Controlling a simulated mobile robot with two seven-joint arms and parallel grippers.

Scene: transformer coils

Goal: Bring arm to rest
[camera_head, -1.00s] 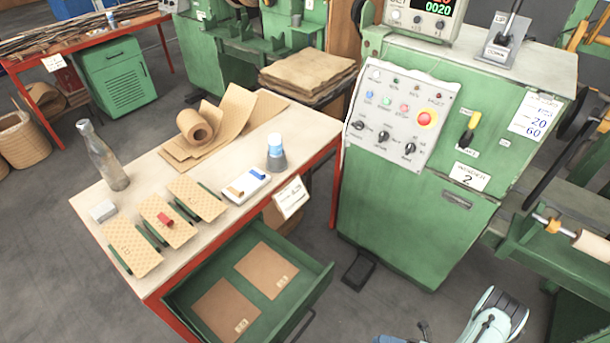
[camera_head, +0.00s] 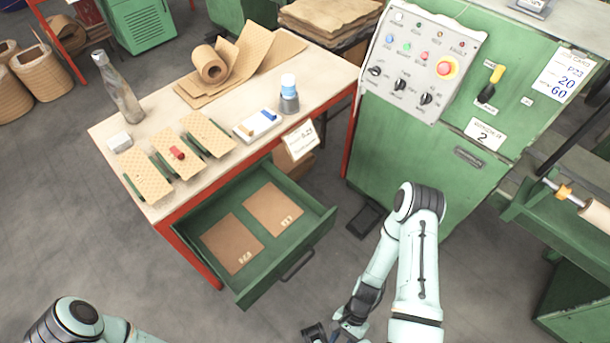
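My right arm comes up from the bottom right of centre, bent at a white and dark elbow, with its forearm hanging down in front of the green cabinet. My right gripper (camera_head: 332,334) is at the bottom edge, dark and partly cut off. Whether its fingers are open or shut does not show. It is over the floor, apart from the table and drawer. My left arm shows only as a dark and white joint at the bottom left corner. My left gripper is out of the picture.
A green control cabinet (camera_head: 420,150) stands right.

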